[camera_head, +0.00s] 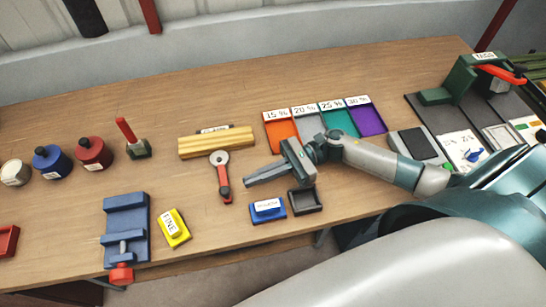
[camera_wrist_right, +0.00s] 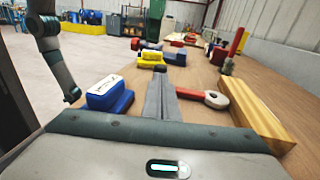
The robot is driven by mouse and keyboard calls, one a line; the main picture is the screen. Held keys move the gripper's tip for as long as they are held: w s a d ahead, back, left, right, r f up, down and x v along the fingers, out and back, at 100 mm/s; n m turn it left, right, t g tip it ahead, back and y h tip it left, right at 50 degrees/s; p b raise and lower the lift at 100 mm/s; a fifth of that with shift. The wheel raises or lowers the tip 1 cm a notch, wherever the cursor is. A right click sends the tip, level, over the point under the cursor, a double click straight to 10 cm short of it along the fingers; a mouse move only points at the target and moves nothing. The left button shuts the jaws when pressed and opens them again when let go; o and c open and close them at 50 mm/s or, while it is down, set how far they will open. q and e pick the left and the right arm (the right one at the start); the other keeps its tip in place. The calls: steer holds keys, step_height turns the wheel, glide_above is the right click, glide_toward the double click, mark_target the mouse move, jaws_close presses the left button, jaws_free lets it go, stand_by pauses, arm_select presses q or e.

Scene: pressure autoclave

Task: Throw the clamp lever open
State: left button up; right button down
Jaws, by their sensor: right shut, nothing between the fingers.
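A green clamp stand (camera_head: 462,80) is at the far right back of the bench in the head view. Its long red lever (camera_head: 503,74) lies near level and slopes down to the right, beside a white label. My right gripper (camera_head: 247,184) is shut and empty, over the bench middle, well left of this clamp and apart from it. Its closed fingers also show in the right wrist view (camera_wrist_right: 160,72), where the clamp is not seen. My left gripper is not in the head view; what looks like my left arm shows at the left of the wrist view, with its jaws unclear.
A red-handled ring tool (camera_head: 223,180) lies left of my right fingers, with a yellow wooden block (camera_head: 217,142) behind. A blue block (camera_head: 268,208) and black tray (camera_head: 305,201) are in front. Coloured trays (camera_head: 341,120) stand behind. A blue vise (camera_head: 127,225) is at left.

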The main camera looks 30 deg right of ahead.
steer(key=shift+w+a+r+p, duration=0.1)
steer(key=shift+a+p, duration=0.5)
steer(key=shift+a, duration=0.45)
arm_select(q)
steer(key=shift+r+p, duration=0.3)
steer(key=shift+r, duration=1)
arm_select(e)
steer(key=shift+a+f, duration=0.25)
steer(key=shift+a, duration=0.45)
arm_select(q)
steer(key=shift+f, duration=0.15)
arm_select(e)
steer(key=shift+a+f+b, duration=0.15)
steer(key=shift+a+b, duration=0.35)
steer(key=shift+b, duration=0.3)
steer(key=shift+a, duration=0.2)
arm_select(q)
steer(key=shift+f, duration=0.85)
arm_select(e)
steer(key=shift+a, duration=0.15)
